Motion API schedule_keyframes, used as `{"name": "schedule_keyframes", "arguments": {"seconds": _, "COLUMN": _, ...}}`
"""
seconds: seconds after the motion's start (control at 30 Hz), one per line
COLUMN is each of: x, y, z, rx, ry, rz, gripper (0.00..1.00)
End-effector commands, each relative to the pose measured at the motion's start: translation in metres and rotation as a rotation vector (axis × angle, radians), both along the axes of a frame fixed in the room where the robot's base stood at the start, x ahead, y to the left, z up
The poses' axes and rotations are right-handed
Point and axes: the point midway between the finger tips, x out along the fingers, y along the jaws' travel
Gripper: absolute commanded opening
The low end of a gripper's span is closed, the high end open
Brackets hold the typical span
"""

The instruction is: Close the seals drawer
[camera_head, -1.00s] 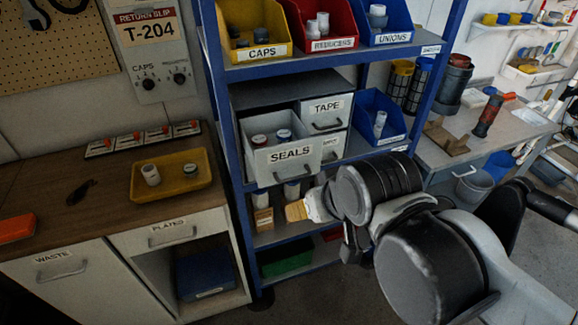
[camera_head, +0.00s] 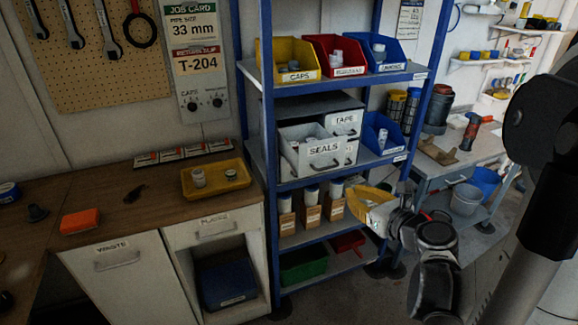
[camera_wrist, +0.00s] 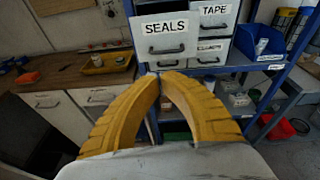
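The seals drawer (camera_head: 318,154) is pulled out of the small white drawer unit on the blue rack's middle shelf. Its front has a SEALS label and a dark handle, and a few small items show inside. In the wrist view the drawer front (camera_wrist: 166,40) is ahead of and above my fingertips, standing out from the TAPE drawer (camera_wrist: 212,18) beside it. My gripper (camera_wrist: 163,76) has yellow fingers with the tips together and nothing between them. In the head view my gripper (camera_head: 362,203) is below and right of the drawer, apart from it.
The TAPE drawer (camera_head: 345,117) is shut. Yellow, red and blue bins stand on the shelf above, and a blue bin (camera_head: 382,132) stands right of the drawers. Bottles in boxes (camera_head: 311,208) stand below. A rack post (camera_head: 270,150) is left of the drawer.

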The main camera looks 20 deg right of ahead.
Motion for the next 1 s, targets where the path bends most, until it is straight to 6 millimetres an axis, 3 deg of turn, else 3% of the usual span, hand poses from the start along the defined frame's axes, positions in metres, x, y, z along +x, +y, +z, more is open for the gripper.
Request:
{"name": "schedule_keyframes", "arguments": {"seconds": 0.23, "x": 0.013, "y": -0.009, "z": -0.003, "rx": 0.086, "ry": -0.023, "rz": -0.036, "gripper": 0.00}}
{"name": "schedule_keyframes", "arguments": {"seconds": 0.7, "x": 0.105, "y": -0.002, "z": -0.024, "rx": 0.080, "ry": -0.022, "rz": -0.032, "gripper": 0.00}}
{"name": "schedule_keyframes", "arguments": {"seconds": 1.0, "x": 0.134, "y": -0.001, "z": -0.029, "rx": 0.080, "ry": -0.022, "rz": -0.034, "gripper": 0.00}}
